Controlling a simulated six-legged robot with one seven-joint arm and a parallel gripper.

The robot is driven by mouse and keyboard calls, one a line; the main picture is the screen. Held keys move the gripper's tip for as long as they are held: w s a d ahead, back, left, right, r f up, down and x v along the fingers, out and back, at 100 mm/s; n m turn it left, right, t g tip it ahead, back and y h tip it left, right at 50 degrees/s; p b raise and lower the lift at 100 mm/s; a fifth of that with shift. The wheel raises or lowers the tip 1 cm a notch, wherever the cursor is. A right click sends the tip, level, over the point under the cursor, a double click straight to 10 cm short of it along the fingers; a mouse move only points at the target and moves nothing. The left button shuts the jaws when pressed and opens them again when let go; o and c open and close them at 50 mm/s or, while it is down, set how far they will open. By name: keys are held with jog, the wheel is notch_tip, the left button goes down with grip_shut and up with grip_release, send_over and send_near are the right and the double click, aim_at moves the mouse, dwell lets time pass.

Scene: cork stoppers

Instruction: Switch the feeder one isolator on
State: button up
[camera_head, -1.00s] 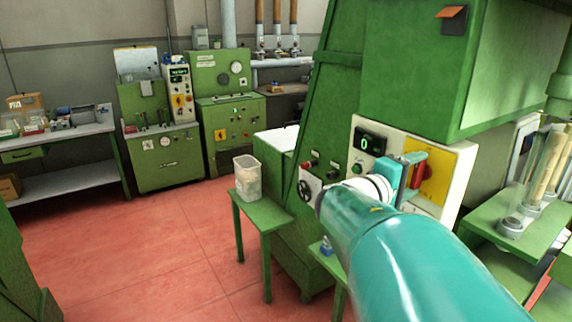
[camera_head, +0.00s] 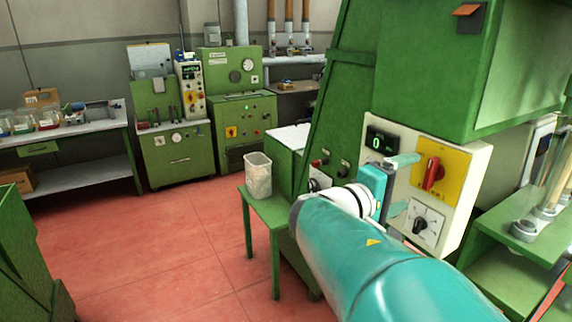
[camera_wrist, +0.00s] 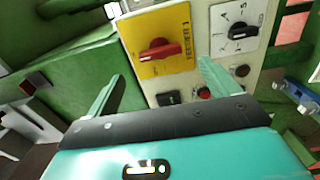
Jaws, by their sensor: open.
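The feeder one isolator is a red rotary handle (camera_head: 432,172) on a yellow plate (camera_head: 456,171) on the white control panel of the green machine. In the wrist view the red handle (camera_wrist: 158,48) lies roughly across its yellow plate (camera_wrist: 180,24), which is lettered "FEEDER 1". My gripper (camera_head: 402,184) is open and empty, just left of the handle in the head view. In the wrist view my gripper's fingers (camera_wrist: 158,88) are spread apart, with the handle beyond and between them. I see no contact with the handle.
A black selector knob (camera_head: 420,226) on a white plate sits below the isolator. It also shows in the wrist view (camera_wrist: 240,31). A display (camera_head: 380,142) is left of the yellow plate. A green stand with a clear container (camera_head: 258,175) stands left of my arm. Red floor is open further left.

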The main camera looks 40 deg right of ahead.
jog(key=w+a, duration=0.1)
jog(key=a, duration=0.5)
jog(key=shift+a, duration=0.2)
jog(key=shift+f, duration=0.1)
jog(key=w+a+f+n+t+y, duration=0.25)
jog(key=a+f+t+y, duration=0.35)
jog(key=a+f+y, duration=0.85)
jog(key=w+a+t+y, duration=0.2)
jog(key=a+y, duration=0.1)
jog(key=a, duration=1.1)
jog(key=shift+w+a+f, duration=0.3)
jog(key=shift+a, duration=0.1)
jog(key=shift+d+m, duration=0.1)
jog(key=shift+m, duration=0.15)
jog(key=c, duration=1)
jog(key=shift+d, duration=0.15)
jog(key=shift+c, duration=0.6)
